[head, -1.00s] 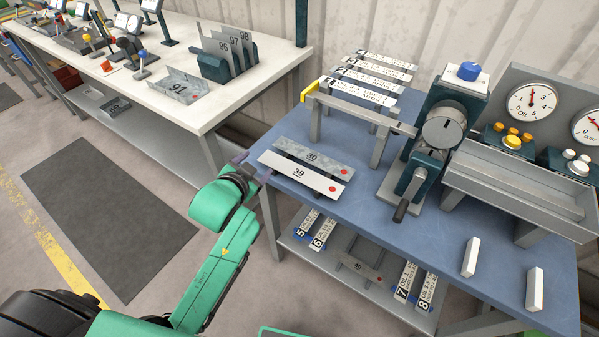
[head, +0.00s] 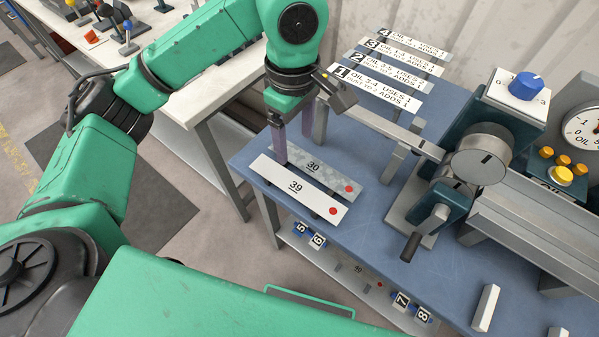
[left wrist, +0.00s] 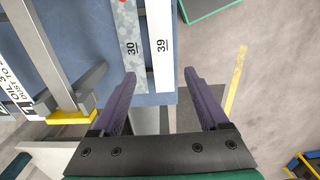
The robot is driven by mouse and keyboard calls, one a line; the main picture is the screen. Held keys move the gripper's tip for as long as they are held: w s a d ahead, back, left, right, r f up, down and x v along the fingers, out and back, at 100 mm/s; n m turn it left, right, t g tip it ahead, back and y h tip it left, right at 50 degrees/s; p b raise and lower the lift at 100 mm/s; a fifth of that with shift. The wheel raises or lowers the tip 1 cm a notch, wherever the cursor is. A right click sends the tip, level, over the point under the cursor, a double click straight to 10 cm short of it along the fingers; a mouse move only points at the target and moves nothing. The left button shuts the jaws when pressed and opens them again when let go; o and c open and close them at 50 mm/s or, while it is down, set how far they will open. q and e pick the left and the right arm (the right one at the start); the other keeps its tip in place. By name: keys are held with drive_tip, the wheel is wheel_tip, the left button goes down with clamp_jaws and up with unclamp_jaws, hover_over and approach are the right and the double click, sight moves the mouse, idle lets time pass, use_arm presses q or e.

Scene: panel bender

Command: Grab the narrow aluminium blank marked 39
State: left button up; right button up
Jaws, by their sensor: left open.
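The narrow aluminium blank marked 39 (head: 297,190) is a pale plain strip with a red dot at its right end, lying at the front left of the blue bench. It also shows in the left wrist view (left wrist: 161,50). The mottled grey blank marked 30 (head: 325,172) lies beside it, on its far side. My left gripper (head: 292,157) points down over the left ends of the blanks. In the left wrist view its purple fingers (left wrist: 165,92) are spread apart, with nothing between them, and the end of blank 39 lies ahead of the gap. My right gripper is not in view.
A stop bar on posts (head: 385,127) stands close to the right of my left gripper. The bender with its crank (head: 430,225) is farther right. Oil cards (head: 375,88) lie behind. A lower shelf holds numbered cards and another blank. Open bench (head: 375,215) lies right of blank 39.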

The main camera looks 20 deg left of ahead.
use_arm(q)
drive_tip(key=p, duration=0.2)
hover_over(296, 187)
wheel_tip(296, 187, down, 6)
drive_tip(key=r, duration=0.1)
wheel_tip(296, 187, down, 9)
drive_tip(key=p, duration=0.2)
drive_tip(key=shift+r+p, duration=0.15)
drive_tip(key=shift+p, duration=0.15)
drive_tip(key=shift+w, duration=0.1)
drive_tip(key=c, duration=1.1)
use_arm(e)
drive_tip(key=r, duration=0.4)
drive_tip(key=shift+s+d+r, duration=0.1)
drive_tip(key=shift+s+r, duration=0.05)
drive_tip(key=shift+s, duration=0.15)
